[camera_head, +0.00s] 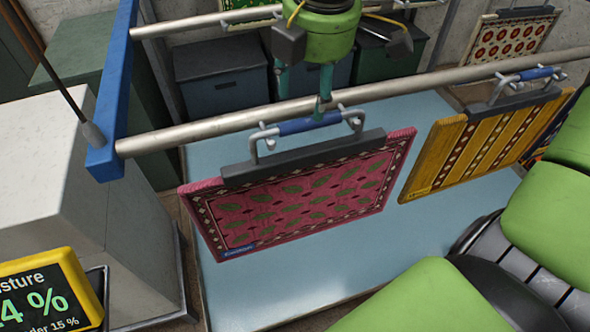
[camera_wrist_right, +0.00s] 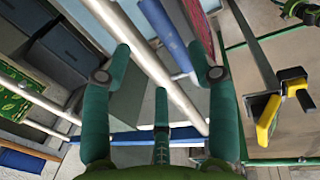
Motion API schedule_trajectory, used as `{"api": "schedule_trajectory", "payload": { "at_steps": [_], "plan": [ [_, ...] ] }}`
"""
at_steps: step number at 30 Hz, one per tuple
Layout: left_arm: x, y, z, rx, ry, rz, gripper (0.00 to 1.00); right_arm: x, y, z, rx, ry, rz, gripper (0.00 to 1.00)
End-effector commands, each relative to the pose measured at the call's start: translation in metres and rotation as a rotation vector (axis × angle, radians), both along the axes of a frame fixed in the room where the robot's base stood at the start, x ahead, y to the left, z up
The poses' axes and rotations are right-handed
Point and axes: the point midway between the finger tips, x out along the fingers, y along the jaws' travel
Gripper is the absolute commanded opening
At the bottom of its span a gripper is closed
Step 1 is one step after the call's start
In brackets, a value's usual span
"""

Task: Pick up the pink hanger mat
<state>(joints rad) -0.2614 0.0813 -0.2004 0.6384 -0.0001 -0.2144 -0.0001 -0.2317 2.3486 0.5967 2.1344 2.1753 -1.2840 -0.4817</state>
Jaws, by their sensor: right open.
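The pink hanger mat (camera_head: 300,205), patterned with green leaves and a dark patterned border, hangs tilted below a metal rail. A dark clamp bar holds its top edge, with a blue handle (camera_head: 308,124) above. My right gripper (camera_head: 305,92) is above the rail and handle, teal fingers pointing down and spread. One fingertip overlaps the handle in the head view; contact cannot be told. In the right wrist view my open fingers (camera_wrist_right: 160,58) have the rail and blue handle (camera_wrist_right: 165,35) beyond them, and a piece of pink mat (camera_wrist_right: 200,18) shows. My left gripper is not in view.
A yellow striped mat (camera_head: 480,140) hangs on the same rail to the right. The rail (camera_head: 215,125) meets a blue frame post (camera_head: 108,110) at left. A red-patterned mat (camera_head: 515,38) hangs behind. A moisture display (camera_head: 45,295) stands front left. Pale blue floor (camera_head: 290,285) lies below.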

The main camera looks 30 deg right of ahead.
Motion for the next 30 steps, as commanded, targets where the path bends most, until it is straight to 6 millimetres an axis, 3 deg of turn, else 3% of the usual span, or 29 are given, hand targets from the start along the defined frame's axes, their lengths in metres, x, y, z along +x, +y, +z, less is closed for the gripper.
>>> {"api": "schedule_trajectory", "payload": {
  "at_steps": [6, 11, 16, 23, 27, 30],
  "plan": [
    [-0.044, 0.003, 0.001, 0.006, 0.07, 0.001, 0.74, 0.003, -0.002, -0.023, 0.0, 0.005, 0.0, 0.59],
    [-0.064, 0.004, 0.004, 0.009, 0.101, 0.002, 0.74, 0.006, -0.005, -0.048, -0.001, 0.006, 0.0, 0.59],
    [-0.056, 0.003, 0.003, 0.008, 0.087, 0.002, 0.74, 0.009, -0.005, -0.064, 0.0, 0.002, 0.0, 0.59],
    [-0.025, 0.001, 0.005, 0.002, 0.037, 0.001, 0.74, 0.009, -0.005, -0.065, 0.0, 0.001, -0.001, 0.59],
    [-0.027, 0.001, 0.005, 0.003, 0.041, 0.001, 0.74, 0.009, -0.005, -0.065, 0.0, 0.001, 0.0, 0.03],
    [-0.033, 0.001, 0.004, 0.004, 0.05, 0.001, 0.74, 0.009, -0.005, -0.065, 0.0, 0.002, 0.0, 0.0]
  ]
}}
